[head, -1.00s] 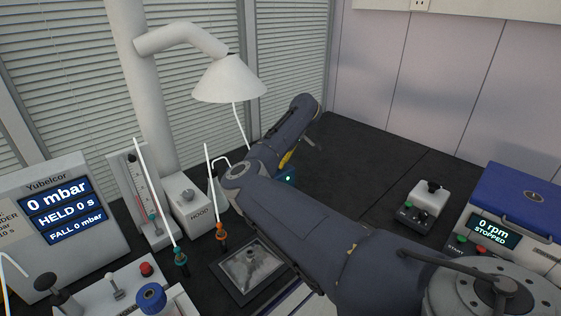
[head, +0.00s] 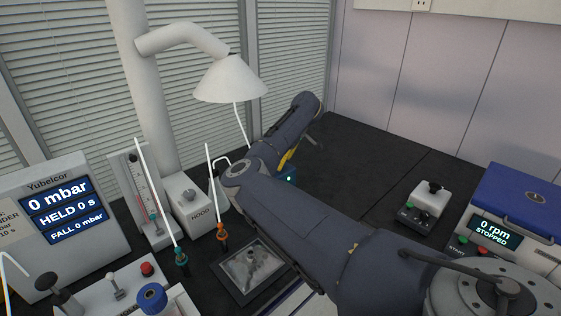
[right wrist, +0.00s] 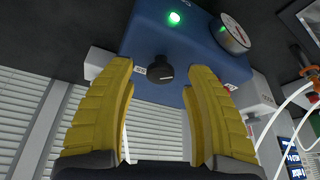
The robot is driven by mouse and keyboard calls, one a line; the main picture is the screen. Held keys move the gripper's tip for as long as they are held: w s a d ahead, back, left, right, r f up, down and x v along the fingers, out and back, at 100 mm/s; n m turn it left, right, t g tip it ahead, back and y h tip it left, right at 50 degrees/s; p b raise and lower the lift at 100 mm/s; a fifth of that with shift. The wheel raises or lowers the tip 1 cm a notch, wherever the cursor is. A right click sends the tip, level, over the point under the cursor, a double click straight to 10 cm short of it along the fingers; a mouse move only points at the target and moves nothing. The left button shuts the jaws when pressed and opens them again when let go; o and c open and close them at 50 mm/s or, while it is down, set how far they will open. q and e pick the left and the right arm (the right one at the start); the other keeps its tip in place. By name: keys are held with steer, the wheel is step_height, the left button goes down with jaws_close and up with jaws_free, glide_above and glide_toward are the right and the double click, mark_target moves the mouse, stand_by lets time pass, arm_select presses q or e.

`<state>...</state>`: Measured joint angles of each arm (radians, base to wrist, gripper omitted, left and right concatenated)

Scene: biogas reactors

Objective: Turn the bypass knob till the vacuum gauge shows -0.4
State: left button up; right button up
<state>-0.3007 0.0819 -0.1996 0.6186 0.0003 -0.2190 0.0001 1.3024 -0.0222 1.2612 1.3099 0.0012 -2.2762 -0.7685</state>
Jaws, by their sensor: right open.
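The black bypass knob (right wrist: 160,71) is on the face of a blue box (right wrist: 185,35), and the right wrist view shows it clearly. My right gripper (right wrist: 158,77) is open, with one yellow finger on each side of the knob and a gap to both. In the head view the blue box (head: 289,175) is mostly hidden behind my right arm. My left gripper is not in view.
A green lamp (right wrist: 174,18) is lit on the blue box. A grey control box (head: 429,205) stands right. The dark bench behind is clear.

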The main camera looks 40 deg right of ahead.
steer(key=v, duration=1.1)
steer(key=shift+s+r, duration=0.1)
